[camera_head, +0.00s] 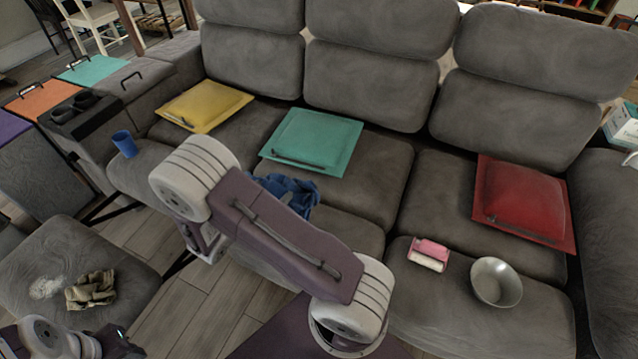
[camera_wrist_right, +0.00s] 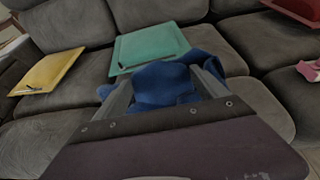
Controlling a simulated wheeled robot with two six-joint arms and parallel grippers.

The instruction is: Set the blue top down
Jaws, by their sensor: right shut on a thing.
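The blue top (camera_head: 289,187) is a crumpled blue cloth, partly hidden behind my right arm in the head view, in front of the teal cushion. In the right wrist view the blue top (camera_wrist_right: 160,84) is bunched between the fingers of my right gripper (camera_wrist_right: 166,86), which is shut on it. Some cloth spreads beyond the fingers on both sides. I cannot tell whether its underside touches the sofa seat. Part of my left arm shows at the bottom left of the head view, but its gripper fingers do not show.
The grey sofa (camera_head: 375,190) carries a yellow cushion (camera_head: 205,105), teal cushion (camera_head: 315,140) and red cushion (camera_head: 522,200). A pink-and-white item (camera_head: 429,253) and a metal bowl (camera_head: 496,282) sit on the right seat. A blue cup (camera_head: 124,144) stands left. An olive cloth (camera_head: 91,289) lies on the footrest.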

